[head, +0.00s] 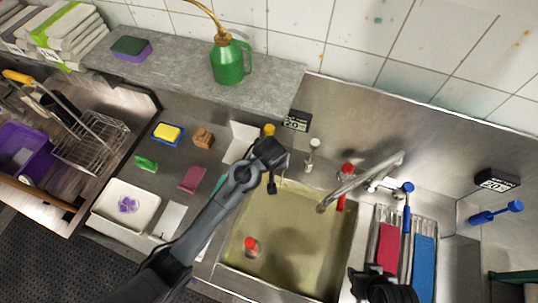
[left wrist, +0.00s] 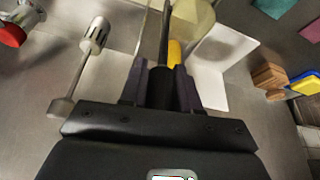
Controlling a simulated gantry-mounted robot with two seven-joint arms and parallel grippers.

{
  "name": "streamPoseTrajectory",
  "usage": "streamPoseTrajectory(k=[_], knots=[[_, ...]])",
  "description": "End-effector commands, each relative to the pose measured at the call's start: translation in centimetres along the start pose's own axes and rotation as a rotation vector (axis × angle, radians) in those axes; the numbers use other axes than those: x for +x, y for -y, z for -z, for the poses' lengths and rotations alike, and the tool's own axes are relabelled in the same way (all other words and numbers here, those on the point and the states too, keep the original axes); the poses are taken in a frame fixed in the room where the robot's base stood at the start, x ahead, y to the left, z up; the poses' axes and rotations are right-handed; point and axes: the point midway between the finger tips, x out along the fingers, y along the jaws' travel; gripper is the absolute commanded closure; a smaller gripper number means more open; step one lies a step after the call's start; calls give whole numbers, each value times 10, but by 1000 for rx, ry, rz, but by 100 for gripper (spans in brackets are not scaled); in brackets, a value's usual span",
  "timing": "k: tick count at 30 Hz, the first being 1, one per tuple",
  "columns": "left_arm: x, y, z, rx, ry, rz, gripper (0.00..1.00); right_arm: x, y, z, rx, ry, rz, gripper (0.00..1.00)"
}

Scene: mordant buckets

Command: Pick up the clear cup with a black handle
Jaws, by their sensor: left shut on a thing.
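In the left wrist view my left gripper (left wrist: 160,90) is shut on a slim black handle (left wrist: 164,35). The clear cup (left wrist: 193,22), a see-through yellowish round shape, shows beside that handle at the top edge. In the head view my left gripper (head: 272,184) is over the back left edge of the sink basin, and the cup is too hidden there to make out. My right gripper (head: 385,288) is a dark shape at the bottom edge of the head view; its fingers cannot be made out.
The basin (head: 320,215) holds yellowish liquid and a red-topped thing (head: 251,244). A faucet (head: 365,180) reaches over it. Red and blue cloths (head: 424,262) hang at right. A green can (head: 229,62) stands on the shelf. A white tray (head: 103,215) is at left.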

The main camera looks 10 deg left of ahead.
Motion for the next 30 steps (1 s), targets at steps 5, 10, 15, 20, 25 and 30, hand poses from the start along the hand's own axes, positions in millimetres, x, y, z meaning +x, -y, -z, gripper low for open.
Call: streamPoseTrajectory(k=[5,10,15,20,25,30], knots=[[-3,-10,-7,2,-2,-1,100,2,0,-1,0,0,0,57],[-5,-17,-12,0,-2,-1,100,4,0,-1,2,-1,1,57],[-6,-22,-16,1,-1,0,100,5,1,-1,5,-1,4,57],[-8,-25,-18,1,-1,0,100,5,2,-1,8,-2,6,57],[-9,-28,-20,1,-1,-1,100,6,3,-1,10,-2,8,57],[-9,-29,-21,0,-1,-1,100,6,2,-1,9,-2,7,57]])
